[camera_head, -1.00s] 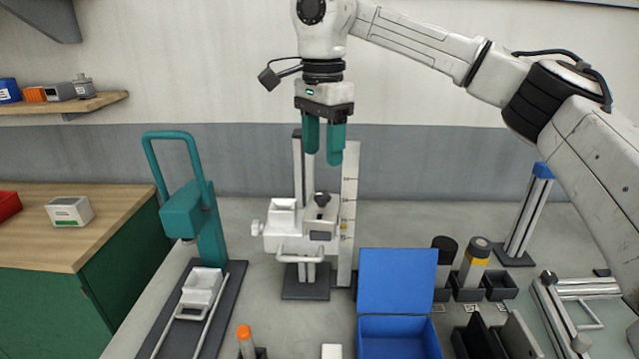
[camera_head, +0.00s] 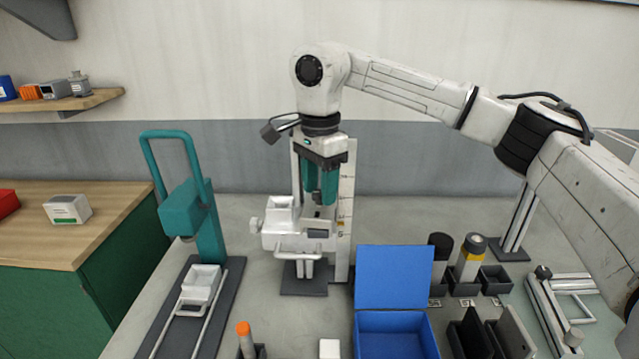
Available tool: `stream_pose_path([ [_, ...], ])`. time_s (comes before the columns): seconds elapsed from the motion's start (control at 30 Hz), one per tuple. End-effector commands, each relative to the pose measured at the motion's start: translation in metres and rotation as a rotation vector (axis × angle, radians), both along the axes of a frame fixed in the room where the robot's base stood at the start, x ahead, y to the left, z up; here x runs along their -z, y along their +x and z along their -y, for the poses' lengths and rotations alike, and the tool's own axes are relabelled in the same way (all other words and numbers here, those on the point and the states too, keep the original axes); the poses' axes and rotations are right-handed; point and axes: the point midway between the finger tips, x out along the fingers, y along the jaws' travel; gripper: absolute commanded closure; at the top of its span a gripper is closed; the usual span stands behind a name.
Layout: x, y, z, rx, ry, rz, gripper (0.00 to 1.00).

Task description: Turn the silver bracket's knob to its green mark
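A pale silver-white bracket (camera_head: 285,242) sits on an upright post at the back middle of the bench. A dark knob (camera_head: 318,211) stands on its top right part, mostly hidden by my gripper. The fingers are close together, with a narrow gap. I cannot tell whether they grip the knob or only stand around it. A round pale knob (camera_head: 255,225) sticks out at the bracket's left side. I cannot make out a green mark on the bracket.
A ruler-like upright plate (camera_head: 345,205) stands just right of the bracket. A teal press (camera_head: 190,210) stands to the left. An open blue box (camera_head: 395,280) is in front right, near dark holders with cylinders (camera_head: 468,258). Bare bench lies between the press and bracket.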

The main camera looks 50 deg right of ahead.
Motion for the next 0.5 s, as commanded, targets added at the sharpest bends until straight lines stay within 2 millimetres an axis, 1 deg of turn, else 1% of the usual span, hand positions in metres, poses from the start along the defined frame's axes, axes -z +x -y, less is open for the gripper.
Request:
stream_pose_path([
  [0.03,-0.0001,0.0,0.0,0.0,0.0,0.0,0.58],
  [0.4,-0.0003,0.0001,0.0,0.0,0.0,0.0,0.93],
  [0.47,-0.0003,0.0001,0.0,0.0,0.0,0.0,0.99],
  [0.5,-0.0003,0.0001,0.0,0.0,0.0,0.0,1.0],
])
